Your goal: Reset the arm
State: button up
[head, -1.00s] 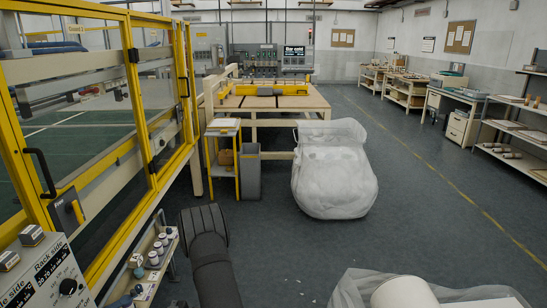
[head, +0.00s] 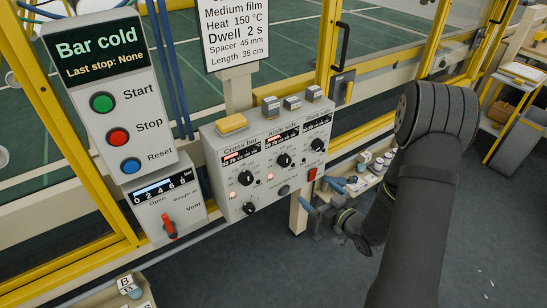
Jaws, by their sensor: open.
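My arm (head: 412,215) rises from the bottom right, bends at a dark ribbed elbow and folds down behind itself. My gripper (head: 320,196) is at its far end, small and partly blended with the shelf behind. It looks empty, its bluish fingertips apart. It is low, just right of the grey knob box (head: 268,160); I cannot tell whether it touches anything. On the left panel (head: 110,95), a screen reads "Bar cold" and "Last stop: None". Below are a green Start button (head: 102,102), a red Stop button (head: 118,137) and a blue Reset button (head: 131,165).
A pressure gauge box (head: 163,203) with a red handle (head: 169,229) hangs below the panel. A settings sign (head: 236,35) stands behind the knob box. Yellow framing (head: 55,115) runs behind. A small shelf (head: 365,182) holds jars near my gripper. Open floor (head: 490,220) lies right.

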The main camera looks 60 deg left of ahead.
jog(key=s+a, duration=0.1)
jog(key=a, duration=0.8)
jog(key=shift+s+a+f, duration=0.15)
jog(key=shift+s+a, duration=0.2)
jog(key=shift+a, duration=0.05)
jog(key=d+r, duration=0.1)
jog(key=d, duration=0.9)
jog(key=shift+s+r, duration=0.35)
